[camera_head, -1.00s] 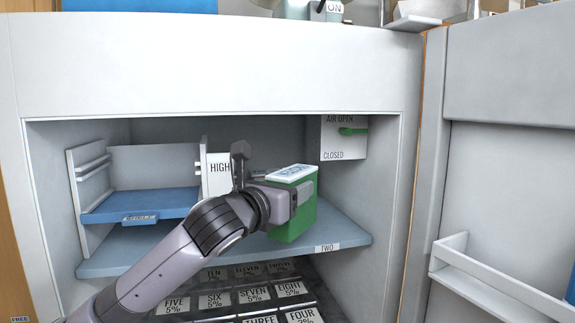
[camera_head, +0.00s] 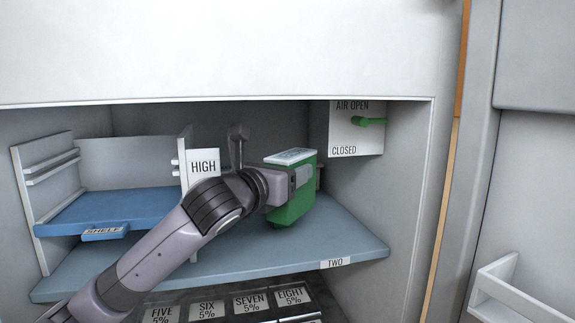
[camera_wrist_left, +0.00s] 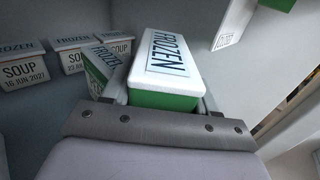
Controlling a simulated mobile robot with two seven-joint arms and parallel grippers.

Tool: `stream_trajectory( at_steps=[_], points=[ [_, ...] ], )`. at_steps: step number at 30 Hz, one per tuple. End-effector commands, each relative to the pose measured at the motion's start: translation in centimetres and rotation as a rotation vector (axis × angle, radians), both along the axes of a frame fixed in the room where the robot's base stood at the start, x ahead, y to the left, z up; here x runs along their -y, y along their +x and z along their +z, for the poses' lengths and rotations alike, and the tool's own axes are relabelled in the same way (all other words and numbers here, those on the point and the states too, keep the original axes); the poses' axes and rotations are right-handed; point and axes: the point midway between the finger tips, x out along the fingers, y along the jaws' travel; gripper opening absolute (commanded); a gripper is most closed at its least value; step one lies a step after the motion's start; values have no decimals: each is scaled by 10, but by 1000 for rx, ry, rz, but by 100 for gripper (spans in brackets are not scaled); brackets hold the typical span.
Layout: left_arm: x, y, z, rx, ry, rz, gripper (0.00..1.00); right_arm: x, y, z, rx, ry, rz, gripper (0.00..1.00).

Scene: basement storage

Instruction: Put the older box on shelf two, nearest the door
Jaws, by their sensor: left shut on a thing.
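My left gripper (camera_head: 300,180) is shut on a green box (camera_head: 292,212) with a white, dark-lettered lid. The box is upright inside the compartment, over the blue-grey shelf marked TWO (camera_head: 358,247), toward its right side. I cannot tell whether its base touches the shelf. In the left wrist view the held box (camera_wrist_left: 165,68) sits between the fingers, its lid reading FROZEN. A second green box (camera_wrist_left: 103,64) with a white lid stands close beside it on the left. Further boxes labelled SOUP (camera_wrist_left: 24,68) show behind, one dated 16 JUN. My right gripper is not in view.
A small blue shelf (camera_head: 120,208) in a white rack fills the left, beside a HIGH sign (camera_head: 203,167). An air panel (camera_head: 345,140) with a green lever hangs on the right wall. Numbered tiles (camera_head: 252,304) lie below. The open door (camera_head: 530,170) is at the right.

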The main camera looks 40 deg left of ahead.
Motion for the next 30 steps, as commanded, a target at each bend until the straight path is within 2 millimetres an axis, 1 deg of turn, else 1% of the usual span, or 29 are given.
stream_trajectory(
  at_steps=[6,12,15,20,30],
  points=[
    [1,0,-25,0,-1,-2,2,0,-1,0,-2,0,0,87],
    [1,0,-43,3,0,-2,2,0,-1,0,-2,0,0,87],
    [0,0,-48,4,0,-1,2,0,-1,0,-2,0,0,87],
    [0,-1,-53,5,1,0,2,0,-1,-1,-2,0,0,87],
    [0,-1,-53,6,1,0,2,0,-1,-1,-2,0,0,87]
  ],
)
